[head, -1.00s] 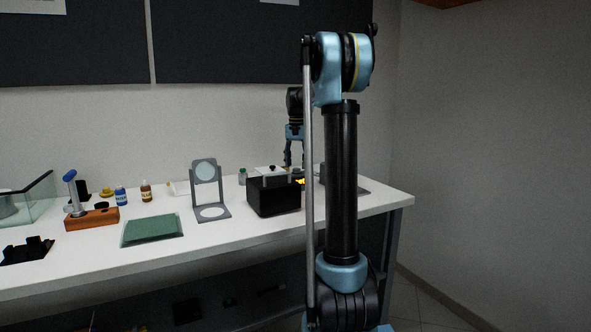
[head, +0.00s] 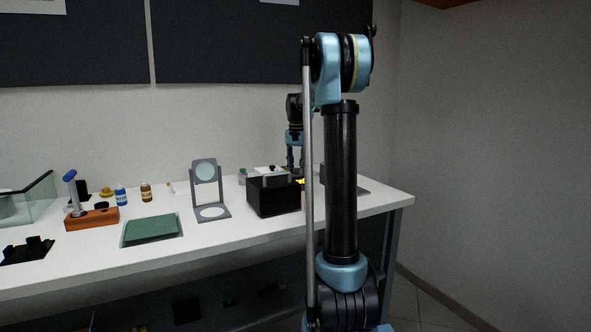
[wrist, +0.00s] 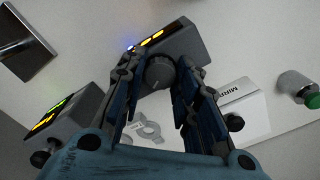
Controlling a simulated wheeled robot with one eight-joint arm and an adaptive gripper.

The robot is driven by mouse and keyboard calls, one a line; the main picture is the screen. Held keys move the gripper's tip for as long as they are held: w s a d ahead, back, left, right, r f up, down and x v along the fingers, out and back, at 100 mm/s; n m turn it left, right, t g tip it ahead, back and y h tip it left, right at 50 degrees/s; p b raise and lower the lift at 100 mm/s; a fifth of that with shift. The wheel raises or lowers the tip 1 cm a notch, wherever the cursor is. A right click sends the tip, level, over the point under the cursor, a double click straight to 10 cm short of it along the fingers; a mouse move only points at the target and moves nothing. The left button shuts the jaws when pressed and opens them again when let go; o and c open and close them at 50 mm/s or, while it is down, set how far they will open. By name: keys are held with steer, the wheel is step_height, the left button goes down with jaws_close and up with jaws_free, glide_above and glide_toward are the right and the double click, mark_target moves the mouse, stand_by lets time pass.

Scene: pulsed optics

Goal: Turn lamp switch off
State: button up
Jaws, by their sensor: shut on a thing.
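A grey box with a lit orange display (wrist: 152,39) and a round dark knob (wrist: 160,73) is at the upper middle of the wrist view. I see no label naming it as the lamp switch. My gripper (wrist: 161,66) has its two fingers on either side of this knob, shut on it. In the head view my gripper (head: 295,158) points down behind the black box (head: 272,199), and its fingertips are hidden there. Lit yellow marks (head: 300,181) show next to that box.
A second grey box (wrist: 82,108) with green and yellow lights is close at left. A white carton (wrist: 243,105) and a green-capped bottle (wrist: 297,86) are at right.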

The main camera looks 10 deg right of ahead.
steer(key=n, duration=0.5)
steer(key=shift+n, duration=0.4)
steer(key=n, duration=0.6)
stand_by(0.6)
steer(key=o, duration=1.1)
steer(key=shift+c, duration=0.2)
step_height(320, 180, up, 12)
steer(key=shift+f, duration=0.1)
